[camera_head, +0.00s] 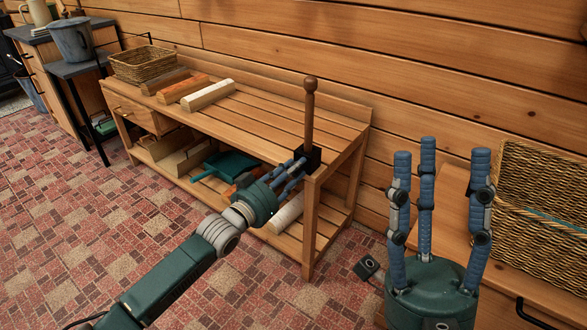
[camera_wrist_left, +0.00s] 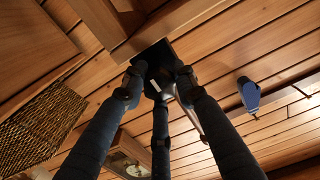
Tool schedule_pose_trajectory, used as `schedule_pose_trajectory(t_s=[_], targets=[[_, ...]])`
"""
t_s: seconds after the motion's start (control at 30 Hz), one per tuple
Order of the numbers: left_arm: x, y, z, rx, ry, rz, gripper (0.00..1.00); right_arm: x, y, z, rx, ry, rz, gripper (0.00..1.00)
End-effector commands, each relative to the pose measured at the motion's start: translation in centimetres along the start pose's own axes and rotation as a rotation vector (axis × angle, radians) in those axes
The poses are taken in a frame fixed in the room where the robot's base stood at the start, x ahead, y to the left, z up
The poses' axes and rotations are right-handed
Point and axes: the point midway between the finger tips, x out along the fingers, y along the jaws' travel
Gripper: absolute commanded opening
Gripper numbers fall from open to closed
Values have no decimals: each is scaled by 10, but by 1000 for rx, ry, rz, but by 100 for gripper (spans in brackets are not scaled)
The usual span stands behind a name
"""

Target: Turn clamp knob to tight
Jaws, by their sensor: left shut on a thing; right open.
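A dark clamp block (camera_head: 314,155) sits at the near right corner of the wooden workbench. A wooden post with a ball top (camera_head: 310,85) stands upright above it. My left gripper (camera_head: 297,165) reaches the front of the clamp, its fingers closed there. In the left wrist view the fingertips (camera_wrist_left: 160,75) meet around a dark part under the bench corner, which I take as the clamp knob; the fingers hide most of it, so its turn angle cannot be told. My right gripper (camera_head: 425,160) is open and empty, fingers pointing up, right of the bench.
The workbench (camera_head: 255,125) carries wood blocks (camera_head: 208,96) and a wicker basket (camera_head: 145,64). Its lower shelf holds a teal dustpan (camera_head: 228,165) and more items. A large wicker basket (camera_head: 535,190) stands at right. Tiled floor (camera_head: 60,230) is clear at left.

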Motion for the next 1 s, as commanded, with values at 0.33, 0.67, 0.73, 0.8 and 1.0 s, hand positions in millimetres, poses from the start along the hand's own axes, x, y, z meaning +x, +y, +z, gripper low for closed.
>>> schedule_pose_trajectory(t_s=[0.33, 0.67, 0.73, 0.8, 1.0], targets=[[0, 0, 2, 5, -3, 0, 2, 0, 0, 1, -1, -3, 0, 48], [0, 0, 1, 4, -1, 0, 48, 0, 0, 0, -1, -2, 0, 48], [-1, 0, 1, 4, -1, 0, 48, 0, 0, 1, 1, -3, 0, 48], [-4, 0, 1, 3, -2, 0, 48, 0, 0, 1, 1, -4, 0, 48], [-34, 0, 3, 4, -4, -1, 48, 0, 0, 1, 1, -3, 0, 48]])
